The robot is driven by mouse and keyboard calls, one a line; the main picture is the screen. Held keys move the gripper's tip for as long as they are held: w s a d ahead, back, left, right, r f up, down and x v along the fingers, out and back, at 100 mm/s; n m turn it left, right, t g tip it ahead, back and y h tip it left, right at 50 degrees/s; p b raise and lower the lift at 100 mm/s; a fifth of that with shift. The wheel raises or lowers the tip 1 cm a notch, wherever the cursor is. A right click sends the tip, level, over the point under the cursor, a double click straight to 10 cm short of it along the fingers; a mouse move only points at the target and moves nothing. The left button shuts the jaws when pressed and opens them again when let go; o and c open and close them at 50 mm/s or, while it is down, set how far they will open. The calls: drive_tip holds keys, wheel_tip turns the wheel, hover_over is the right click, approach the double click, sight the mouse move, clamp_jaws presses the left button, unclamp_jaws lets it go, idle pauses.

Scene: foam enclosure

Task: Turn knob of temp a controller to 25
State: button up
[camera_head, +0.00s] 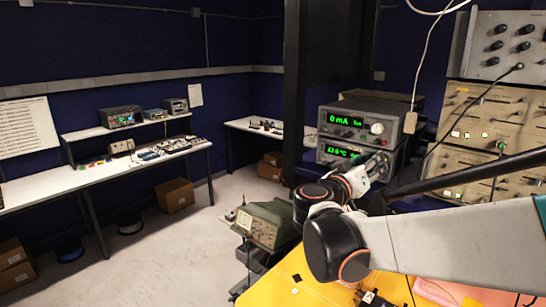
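The lower of two stacked instruments, with a green display ending in what looks like °C, appears to be the temp controller (336,151). Its digits are too small to read surely. My arm comes in from the right, and its end with my gripper (378,164) is at the right part of this instrument's front. The gripper and wrist cover that part of the panel, so the knob there is hidden. I cannot tell whether the fingers touch the knob or whether they are open or shut.
A similar instrument showing 0 mA (350,122) sits directly on top. A rack of panels with knobs and cables (500,110) stands at the right. A green oscilloscope (268,226) sits below, left of my arm. A yellow surface (290,285) lies in front. The floor at left is mostly clear.

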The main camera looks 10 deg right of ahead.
drive_tip(key=s+a+n+b, duration=0.1)
drive_tip(key=s+a+n, duration=0.4)
drive_tip(key=n, duration=0.7)
drive_tip(key=s+a+n+b, duration=0.1)
drive_tip(key=s+a+n, duration=0.4)
drive_tip(key=n, duration=0.7)
drive_tip(key=x, duration=0.4)
drive_tip(key=p+x, duration=0.1)
drive_tip(key=x, duration=0.4)
drive_tip(key=w+x, duration=0.1)
drive_tip(key=x, duration=0.3)
drive_tip(key=shift+w+a+f+p, duration=0.2)
drive_tip(key=shift+w+p, duration=0.05)
drive_tip(key=shift+p, duration=0.05)
